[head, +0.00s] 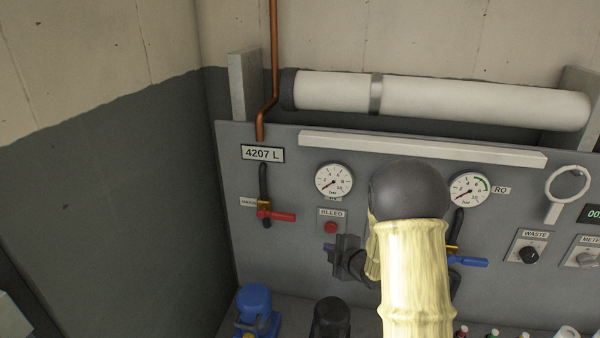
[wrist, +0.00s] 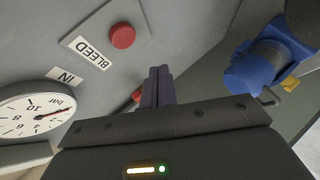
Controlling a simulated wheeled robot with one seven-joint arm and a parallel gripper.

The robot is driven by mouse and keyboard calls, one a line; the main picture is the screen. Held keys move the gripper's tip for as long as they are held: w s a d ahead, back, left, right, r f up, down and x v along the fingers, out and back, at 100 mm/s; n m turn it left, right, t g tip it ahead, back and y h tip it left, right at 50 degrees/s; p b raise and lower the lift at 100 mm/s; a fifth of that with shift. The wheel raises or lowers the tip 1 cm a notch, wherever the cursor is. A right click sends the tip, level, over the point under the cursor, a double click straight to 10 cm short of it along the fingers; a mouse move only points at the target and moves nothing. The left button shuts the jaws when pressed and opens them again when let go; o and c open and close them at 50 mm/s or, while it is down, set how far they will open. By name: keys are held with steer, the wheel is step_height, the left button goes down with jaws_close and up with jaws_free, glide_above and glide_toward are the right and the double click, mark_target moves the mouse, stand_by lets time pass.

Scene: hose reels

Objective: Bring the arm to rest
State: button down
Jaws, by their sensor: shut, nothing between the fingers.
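My gripper (head: 340,248) is in front of the grey panel, just below the red BLEED button (head: 330,227) in the head view. My arm, in a pale yellow sleeve with a dark rounded joint, reaches up in front of the panel and hides part of it. In the wrist view my gripper's dark fingers (wrist: 158,85) are together with nothing between them. The BLEED button (wrist: 122,36) is up and left of the fingers there, apart from them.
A red-handled valve (head: 275,215) is left of my gripper; a blue-handled valve (head: 468,261) is right, partly behind my arm. Gauges (head: 333,181) sit above. A blue object (head: 254,306) and a dark one (head: 331,320) stand below. The left wall side is clear.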

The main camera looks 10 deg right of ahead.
steer(key=s+r+m+g+h, duration=0.1)
steer(key=s+m+g, duration=0.3)
steer(key=s+m, duration=0.5)
steer(key=s+r+m+g+h, duration=0.2)
steer(key=s+m+g, duration=0.3)
steer(key=s, duration=1.3)
steer(key=m+h, duration=0.1)
steer(key=m, duration=0.3)
steer(key=shift+s+a+r+m+h, duration=0.2)
steer(key=shift+m+h, duration=0.1)
steer(key=shift+h, duration=0.1)
steer(key=shift+w, duration=0.2)
